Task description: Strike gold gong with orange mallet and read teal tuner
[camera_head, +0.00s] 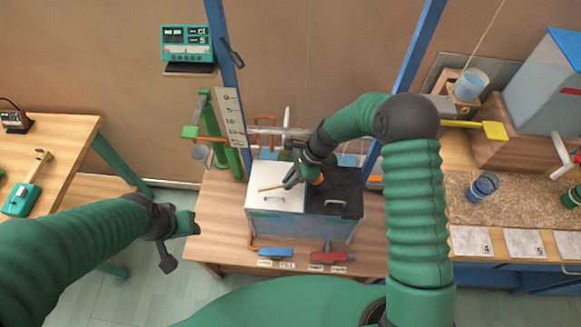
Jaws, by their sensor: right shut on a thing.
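The teal tuner (187,43) sits on a small wall shelf at the upper left. Its dark display shows pale characters too small to read surely. My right gripper (292,182) is over the box in the middle and is shut on the orange mallet. The mallet's tan handle (270,188) sticks out to the left of the fingers, and an orange part (319,180) shows on their right. My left gripper (172,240) hangs empty at the left over the floor; its fingers do not show clearly. I cannot make out a gold gong.
A box with a white lid (277,201) and a black lid stands on the middle table between blue posts (224,50). Blue and red handles (325,257) lie at its front. A yellow lever (485,128) and a blue cup (484,185) are at the right.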

